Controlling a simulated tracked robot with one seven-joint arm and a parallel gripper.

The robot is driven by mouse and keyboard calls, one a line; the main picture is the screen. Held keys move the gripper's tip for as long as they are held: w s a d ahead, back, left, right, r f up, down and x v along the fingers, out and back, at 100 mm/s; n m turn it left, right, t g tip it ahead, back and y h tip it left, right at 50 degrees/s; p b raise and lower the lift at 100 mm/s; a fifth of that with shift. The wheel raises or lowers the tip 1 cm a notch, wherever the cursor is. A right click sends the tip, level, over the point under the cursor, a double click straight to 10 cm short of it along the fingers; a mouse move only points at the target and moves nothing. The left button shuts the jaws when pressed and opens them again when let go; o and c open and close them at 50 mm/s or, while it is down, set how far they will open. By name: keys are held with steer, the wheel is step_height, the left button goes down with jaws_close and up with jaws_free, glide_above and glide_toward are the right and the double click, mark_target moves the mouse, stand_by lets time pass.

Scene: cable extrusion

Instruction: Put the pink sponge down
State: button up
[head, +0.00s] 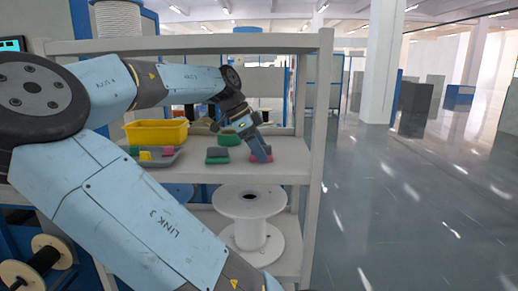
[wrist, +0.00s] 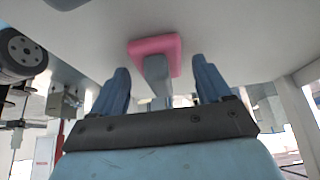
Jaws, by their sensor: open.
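The pink sponge (head: 269,159) lies on the upper shelf board (head: 292,172) near its right end, mostly hidden by my gripper in the head view. In the wrist view, the pink sponge (wrist: 155,46) rests flat against the pale shelf surface, with a grey block-like part (wrist: 157,75) standing out from it. My gripper (head: 261,152) points down at the sponge. In the wrist view, my gripper's fingers (wrist: 160,80) are spread apart on either side of the grey part, with gaps on both sides.
A green sponge with a grey part (head: 217,156) lies to the left of my gripper. A green round item (head: 229,138) stands behind. A yellow bin (head: 156,132) and a grey tray (head: 167,161) with coloured pieces stand further left. The shelf's right post (head: 318,150) is close by.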

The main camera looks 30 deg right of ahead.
steer(key=a+r, duration=0.1)
steer(key=w+a+r, duration=0.1)
steer(key=shift+w+a+r, duration=0.2)
steer(key=shift+w+r, duration=0.1)
steer(key=shift+r, duration=0.05)
steer(key=w+a, duration=0.2)
steer(key=a, duration=0.1)
steer(key=w+a, duration=0.2)
steer(key=a, duration=0.1)
steer(key=w+a, duration=0.2)
steer(key=shift+a, duration=0.4)
